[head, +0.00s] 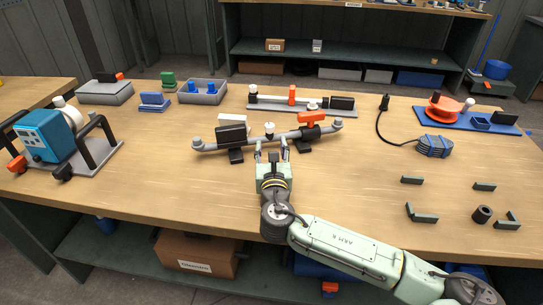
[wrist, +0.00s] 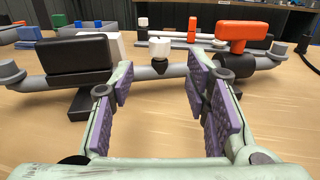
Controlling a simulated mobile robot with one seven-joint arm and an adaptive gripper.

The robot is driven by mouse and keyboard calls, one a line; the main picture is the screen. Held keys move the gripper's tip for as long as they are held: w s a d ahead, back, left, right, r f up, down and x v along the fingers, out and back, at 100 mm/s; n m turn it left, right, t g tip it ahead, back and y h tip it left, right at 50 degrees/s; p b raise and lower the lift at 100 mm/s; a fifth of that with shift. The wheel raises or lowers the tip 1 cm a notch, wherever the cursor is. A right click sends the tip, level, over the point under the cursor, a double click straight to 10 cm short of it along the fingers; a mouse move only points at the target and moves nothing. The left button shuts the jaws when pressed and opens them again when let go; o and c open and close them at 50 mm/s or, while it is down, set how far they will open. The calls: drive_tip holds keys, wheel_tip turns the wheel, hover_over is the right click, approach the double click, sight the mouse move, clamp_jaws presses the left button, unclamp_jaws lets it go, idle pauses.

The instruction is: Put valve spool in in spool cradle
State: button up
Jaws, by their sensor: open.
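The valve spool appears to be the long grey pipe (head: 268,141) with upturned ends, a black block, a small white-capped fitting (head: 269,129) and an orange handle (head: 312,118). It rests on black feet mid-table. My gripper (head: 271,149) is open and empty, just in front of the pipe's middle. In the wrist view, its purple-padded fingers (wrist: 160,82) stand either side of the white-capped fitting (wrist: 160,48), which is beyond them; contact is not visible. I cannot tell for sure which thing is the spool cradle; a grey plate (head: 272,108) with black, white and orange parts lies behind the pipe.
A blue pump (head: 50,127) on a plate stands at left. The table's front left is clear.

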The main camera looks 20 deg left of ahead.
drive_tip(key=shift+v, duration=0.9)
